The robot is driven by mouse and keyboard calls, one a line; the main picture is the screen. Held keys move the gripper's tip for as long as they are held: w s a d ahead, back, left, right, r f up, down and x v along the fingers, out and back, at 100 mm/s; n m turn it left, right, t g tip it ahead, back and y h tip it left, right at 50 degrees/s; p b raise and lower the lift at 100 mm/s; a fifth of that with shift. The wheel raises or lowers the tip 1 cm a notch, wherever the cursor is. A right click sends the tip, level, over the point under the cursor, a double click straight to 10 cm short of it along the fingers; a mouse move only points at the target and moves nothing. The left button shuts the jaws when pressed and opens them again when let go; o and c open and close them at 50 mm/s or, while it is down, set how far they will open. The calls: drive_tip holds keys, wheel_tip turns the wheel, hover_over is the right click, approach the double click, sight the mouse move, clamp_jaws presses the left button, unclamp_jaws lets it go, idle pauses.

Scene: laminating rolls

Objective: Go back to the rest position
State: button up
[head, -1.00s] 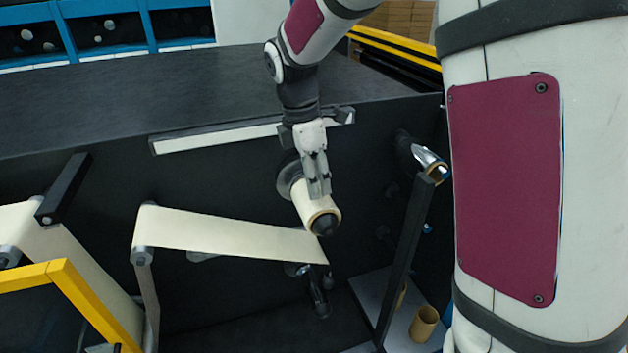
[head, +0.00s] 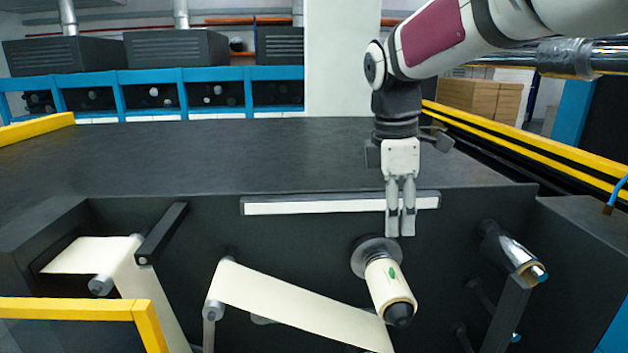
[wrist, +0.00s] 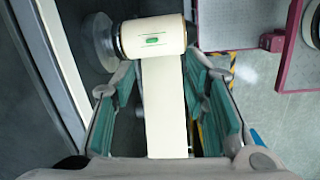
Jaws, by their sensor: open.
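My gripper (head: 400,225) points down and is empty, just above and a little behind the roll in the head view. The cream roll (head: 383,284) sits on a dark spindle with a round flange (head: 373,255) on the machine's front face. A green mark shows on the roll. In the wrist view my gripper (wrist: 165,88) has its teal-padded fingers spread apart. The roll (wrist: 152,38) lies beyond them, apart from the fingers, and the cream web (wrist: 165,110) runs down from it between them.
A chrome roller (head: 518,255) sticks out to the right of the roll. A white strip (head: 310,207) runs along the machine's front edge. The flat dark machine top (head: 250,155) is clear. Yellow guards (head: 85,309) stand at the left front. Cardboard boxes (head: 480,97) stand behind on the right.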

drive_tip(key=s+f+m+t, duration=0.1)
drive_tip(key=s+m+t, duration=0.1)
drive_tip(key=s+m, duration=0.6)
drive_tip(key=s+d+f+m+t+y+b, duration=0.1)
drive_tip(key=s+m+t, duration=0.2)
drive_tip(key=s+m, duration=0.5)
drive_tip(key=shift+s+d+f+m+y, duration=0.3)
drive_tip(key=shift+s+f, duration=0.05)
drive_tip(key=shift+s, duration=1.85)
